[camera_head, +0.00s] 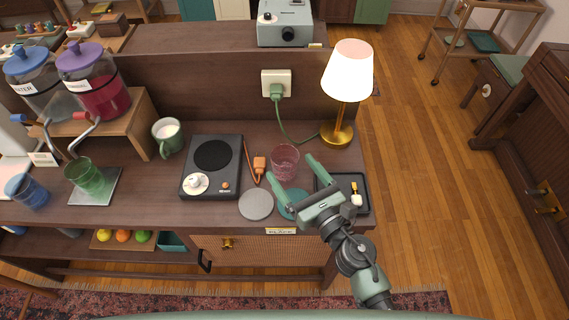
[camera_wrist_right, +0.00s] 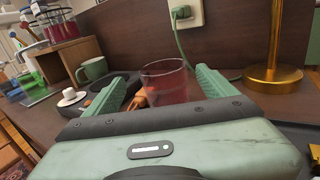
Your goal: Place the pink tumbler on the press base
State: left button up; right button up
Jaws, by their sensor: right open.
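The pink tumbler (camera_head: 285,162) is a clear pink glass, upright on the cabinet top in front of the wall socket. My right gripper (camera_head: 290,167) is open, its two green fingers pointing at the tumbler from the front. In the right wrist view the tumbler (camera_wrist_right: 165,82) stands between and just beyond the finger tips, with no clear contact. No part is clearly marked as a press base; a grey disc (camera_head: 256,204) and a teal disc (camera_head: 289,206), partly under my gripper, lie near the front edge. My left gripper is not in view.
A black hot plate (camera_head: 225,176) with a white knob and an orange plug (camera_head: 259,164) are left of the tumbler. A brass lamp (camera_head: 338,132) stands behind right, a black tray (camera_head: 358,201) at right. Green mug (camera_head: 168,137), green tumbler (camera_head: 90,180) and drink dispensers are further left.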

aim_at(277, 146)
jog(key=x, duration=0.2)
jog(key=p+x, duration=0.1)
jog(key=x, duration=0.1)
jog(key=shift+w+d+r, duration=0.1)
jog(key=shift+w, duration=0.25)
jog(key=shift+w+a, duration=0.3)
jog(key=shift+w, duration=0.1)
jog(key=shift+s+d, duration=0.1)
grip_shut()
